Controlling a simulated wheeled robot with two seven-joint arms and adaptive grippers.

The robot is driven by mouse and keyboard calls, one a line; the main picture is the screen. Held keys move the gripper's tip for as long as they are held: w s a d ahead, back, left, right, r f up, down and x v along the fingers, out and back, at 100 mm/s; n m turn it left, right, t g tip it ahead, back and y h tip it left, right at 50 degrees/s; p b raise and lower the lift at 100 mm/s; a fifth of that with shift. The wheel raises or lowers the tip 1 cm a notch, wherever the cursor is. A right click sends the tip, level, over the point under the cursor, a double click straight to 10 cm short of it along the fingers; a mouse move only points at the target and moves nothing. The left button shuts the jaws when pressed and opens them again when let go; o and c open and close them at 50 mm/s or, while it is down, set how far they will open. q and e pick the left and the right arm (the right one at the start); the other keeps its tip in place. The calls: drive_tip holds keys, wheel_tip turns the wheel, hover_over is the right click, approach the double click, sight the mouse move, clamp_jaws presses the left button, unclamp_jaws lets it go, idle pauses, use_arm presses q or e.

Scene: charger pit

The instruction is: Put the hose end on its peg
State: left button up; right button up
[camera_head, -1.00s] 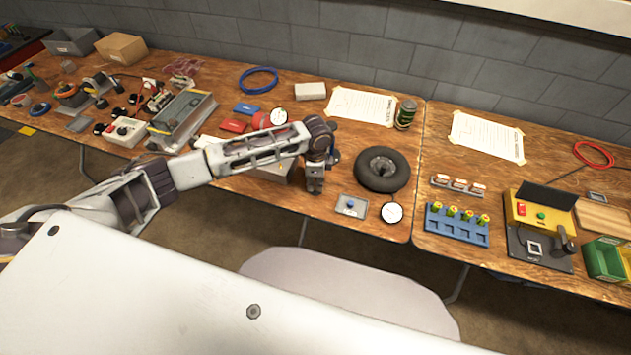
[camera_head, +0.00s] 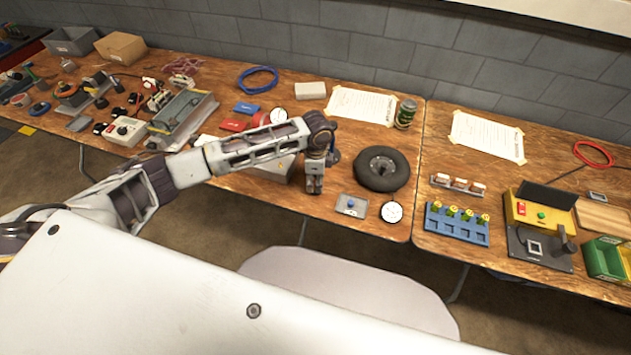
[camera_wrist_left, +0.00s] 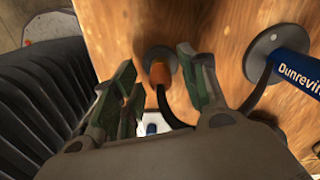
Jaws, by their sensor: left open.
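In the left wrist view the hose end (camera_wrist_left: 159,74) is an orange-brown fitting standing at a round grey base on the wooden table. A black hose (camera_wrist_left: 168,112) curves from it toward a blue, lettered cylinder (camera_wrist_left: 296,68) at the right. My left gripper (camera_wrist_left: 157,60) is open, with one finger on each side of the fitting and visible gaps between. Whether the peg is inside the fitting is hidden. In the head view my left gripper (camera_head: 314,188) points down beside the tyre and hides the fitting. My right gripper is not in view.
A black tyre (camera_head: 381,169) lies just right of the gripper. A small grey tray (camera_head: 352,206) and a round white gauge (camera_head: 392,212) sit near the front edge. A grey box (camera_head: 272,170) stands partly behind my arm.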

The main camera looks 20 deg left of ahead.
sight(315, 179)
use_arm(q)
wheel_tip(315, 179, up, 11)
drive_tip(key=shift+f, duration=0.15)
idle(0.4)
idle(1.6)
